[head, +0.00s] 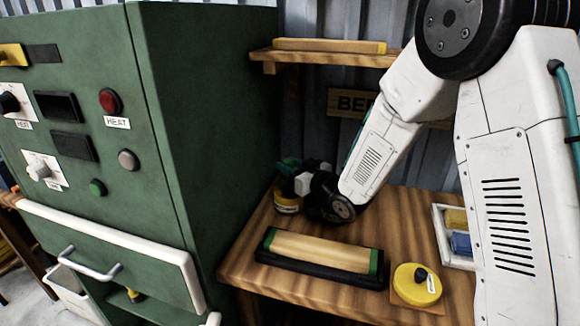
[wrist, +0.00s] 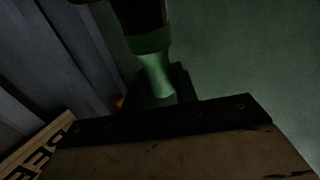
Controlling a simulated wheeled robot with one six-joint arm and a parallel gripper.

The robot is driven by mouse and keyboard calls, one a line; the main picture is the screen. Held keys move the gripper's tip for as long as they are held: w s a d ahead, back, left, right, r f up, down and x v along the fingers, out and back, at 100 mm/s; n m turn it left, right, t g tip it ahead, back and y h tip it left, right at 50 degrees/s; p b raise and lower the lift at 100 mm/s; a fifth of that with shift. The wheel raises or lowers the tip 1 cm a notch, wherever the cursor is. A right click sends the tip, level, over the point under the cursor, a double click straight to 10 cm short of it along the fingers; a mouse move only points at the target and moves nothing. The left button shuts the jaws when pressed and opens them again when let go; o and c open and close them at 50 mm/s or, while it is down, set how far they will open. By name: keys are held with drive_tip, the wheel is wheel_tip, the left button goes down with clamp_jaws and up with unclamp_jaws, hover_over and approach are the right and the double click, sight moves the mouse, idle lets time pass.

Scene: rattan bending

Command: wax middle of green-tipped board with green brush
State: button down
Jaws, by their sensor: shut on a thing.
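The green-tipped board (head: 320,250), pale wood with a green band at each end, lies lengthwise in a black holder (head: 305,273) on the bench. My gripper (head: 296,178) is at the back left of the bench, behind the board and apart from it. It is shut on the green brush (head: 288,165), which also shows in the dim wrist view (wrist: 155,75). The brush is over or in a small jar with a yellow label (head: 287,203). I cannot tell whether its bristles are inside the jar.
A green cabinet (head: 190,120) stands close on the left. A yellow round object (head: 417,283) sits at the front right of the bench, and a white tray (head: 440,232) with yellow and blue blocks behind it. A shelf (head: 330,57) bearing a board hangs above.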

drive_tip(key=shift+f, duration=0.65)
idle(1.2)
drive_tip(key=shift+r, duration=3.6)
